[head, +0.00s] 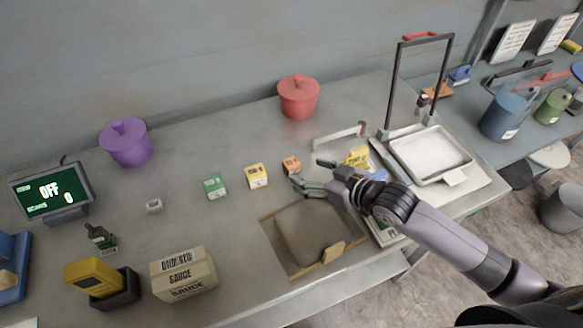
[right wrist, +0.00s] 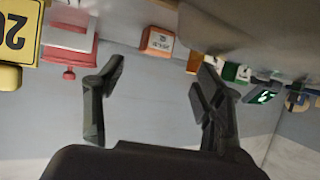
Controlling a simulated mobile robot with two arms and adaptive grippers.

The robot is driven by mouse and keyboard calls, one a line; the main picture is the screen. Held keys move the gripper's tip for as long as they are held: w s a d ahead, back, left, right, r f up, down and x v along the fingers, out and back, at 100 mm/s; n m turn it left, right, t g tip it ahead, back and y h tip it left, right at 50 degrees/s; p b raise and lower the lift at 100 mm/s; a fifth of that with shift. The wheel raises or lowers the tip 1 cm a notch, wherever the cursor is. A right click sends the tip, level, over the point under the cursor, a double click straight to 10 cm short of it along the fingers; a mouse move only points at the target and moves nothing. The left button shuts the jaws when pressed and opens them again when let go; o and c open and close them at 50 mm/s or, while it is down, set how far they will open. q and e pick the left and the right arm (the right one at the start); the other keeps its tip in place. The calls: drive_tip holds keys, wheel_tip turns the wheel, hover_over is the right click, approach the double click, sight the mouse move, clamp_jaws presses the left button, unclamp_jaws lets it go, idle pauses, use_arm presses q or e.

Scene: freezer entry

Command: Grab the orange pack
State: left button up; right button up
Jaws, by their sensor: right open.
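The orange pack (head: 291,163) is a small box standing on the grey counter, to the right of a yellow pack (head: 257,175) and a green pack (head: 215,186). My right gripper (head: 309,175) is open and empty, just to the right of the orange pack in the head view, its fingers pointing toward it. In the right wrist view the orange pack (right wrist: 157,41) shows beyond the gap between the two open fingers (right wrist: 158,76), apart from them. My left gripper is not in view.
A red pot (head: 298,97) stands behind.

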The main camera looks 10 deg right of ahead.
sight(292, 163)
drive_tip(key=x, duration=0.2)
drive_tip(key=p+x, duration=0.1)
drive_tip(key=x, duration=0.1)
drive_tip(key=p+x, duration=0.1)
drive_tip(key=x, duration=0.1)
drive_tip(key=shift+w+d+r, duration=0.1)
drive_tip(key=shift+w+r, duration=0.15)
drive_tip(key=shift+w, duration=0.1)
drive_tip(key=shift+w+f, duration=0.2)
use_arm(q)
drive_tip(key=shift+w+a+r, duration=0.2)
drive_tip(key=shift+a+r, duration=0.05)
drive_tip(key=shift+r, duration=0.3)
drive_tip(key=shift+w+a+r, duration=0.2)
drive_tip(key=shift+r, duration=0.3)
use_arm(e)
drive_tip(key=shift+c, duration=0.2)
drive_tip(key=shift+c, duration=1.4)
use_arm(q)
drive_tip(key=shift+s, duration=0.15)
use_arm(e)
drive_tip(key=c, duration=1.1)
